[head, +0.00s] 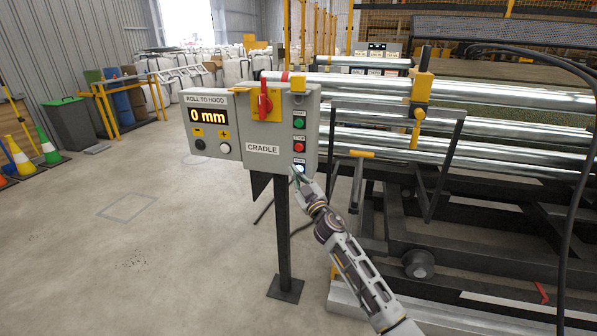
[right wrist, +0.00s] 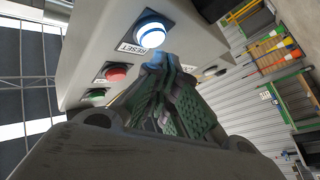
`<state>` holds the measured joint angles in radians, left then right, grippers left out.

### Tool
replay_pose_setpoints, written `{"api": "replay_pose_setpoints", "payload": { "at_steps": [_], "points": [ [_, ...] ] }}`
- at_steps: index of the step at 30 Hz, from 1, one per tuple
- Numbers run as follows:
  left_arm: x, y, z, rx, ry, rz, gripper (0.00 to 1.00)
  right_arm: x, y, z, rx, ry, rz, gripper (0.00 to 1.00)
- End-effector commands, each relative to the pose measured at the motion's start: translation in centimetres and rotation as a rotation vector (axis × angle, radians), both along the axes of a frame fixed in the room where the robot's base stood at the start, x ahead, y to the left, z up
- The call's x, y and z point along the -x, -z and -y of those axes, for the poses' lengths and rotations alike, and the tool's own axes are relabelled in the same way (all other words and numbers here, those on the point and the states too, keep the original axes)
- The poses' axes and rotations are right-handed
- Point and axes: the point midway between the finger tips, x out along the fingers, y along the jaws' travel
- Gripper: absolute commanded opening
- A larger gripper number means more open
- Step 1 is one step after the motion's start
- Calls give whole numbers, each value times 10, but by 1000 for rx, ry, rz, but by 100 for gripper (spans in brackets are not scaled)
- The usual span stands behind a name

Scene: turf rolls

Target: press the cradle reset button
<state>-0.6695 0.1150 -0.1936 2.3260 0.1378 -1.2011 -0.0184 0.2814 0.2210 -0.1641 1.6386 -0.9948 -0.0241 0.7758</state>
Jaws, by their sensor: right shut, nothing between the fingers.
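The cradle control box (head: 245,128) stands on a dark post, with a "CRADLE" label and a "0 mm" display. On its right side face are a green start button (head: 299,122), a red stop button (head: 299,147) and the reset button (head: 299,168) at the bottom. In the right wrist view the reset button (right wrist: 150,33) is round, white and blue, above its "RESET" label. My right gripper (head: 296,178) is shut and empty, its tips right by the reset button. In the right wrist view its fingertips (right wrist: 160,62) are just below the button; I cannot tell whether they touch. My left gripper is not in view.
Steel rollers (head: 460,101) and a dark frame stand right of the box. The post's base plate (head: 286,289) sits on the floor. A dark cable (head: 572,200) hangs at the far right. The floor left of the post is clear; cones (head: 48,150) stand far left.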

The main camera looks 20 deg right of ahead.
Motion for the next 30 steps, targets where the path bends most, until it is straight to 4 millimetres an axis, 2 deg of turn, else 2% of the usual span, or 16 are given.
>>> {"api": "replay_pose_setpoints", "payload": {
  "at_steps": [30],
  "points": [
    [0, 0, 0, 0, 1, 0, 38, -6, 0, 4, 0, 0, 0, 0]
  ]
}}
